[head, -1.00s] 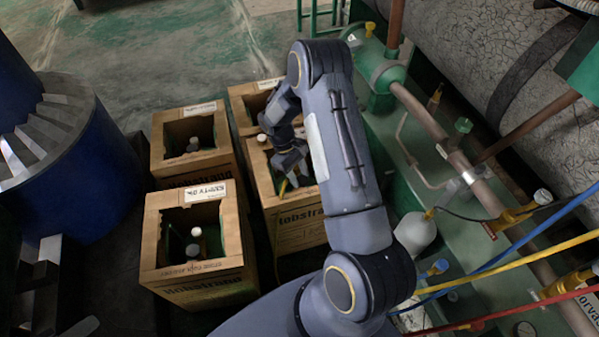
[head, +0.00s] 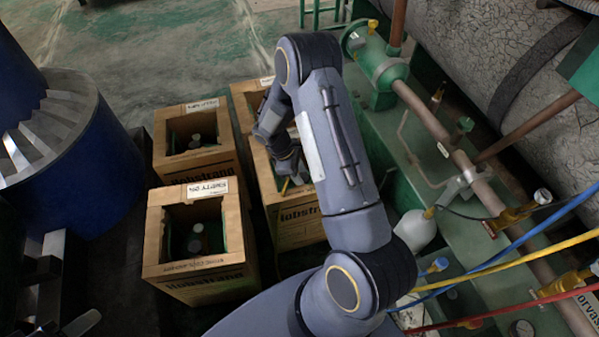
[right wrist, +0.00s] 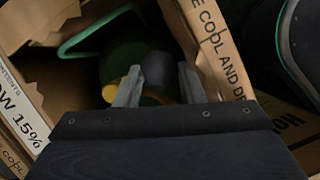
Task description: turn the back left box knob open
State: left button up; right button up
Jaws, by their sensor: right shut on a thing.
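The back left box (head: 163,160) is an open cardboard carton in the head view, with a grey-capped bottle (head: 195,141) inside. My right gripper (head: 296,178) is not at that box. It reaches down into the front right carton (head: 297,222). In the right wrist view, my right gripper's fingers (right wrist: 160,84) are shut on a dark rounded knob (right wrist: 156,66) inside a carton. A yellow part (right wrist: 112,94) shows beside the left finger. My fingers and the shade hide most of the knob. My left gripper is not in view.
Another open carton (head: 152,240) stands at front left, and one (head: 240,105) at back right behind my arm. A green machine with pipes (head: 440,140) and coloured hoses (head: 540,245) lies to the right. A blue drum (head: 95,190) stands at left.

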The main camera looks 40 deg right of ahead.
jog(key=o, duration=0.7)
jog(key=p+v, duration=0.2)
jog(key=v, duration=0.6)
dwell(0.3)
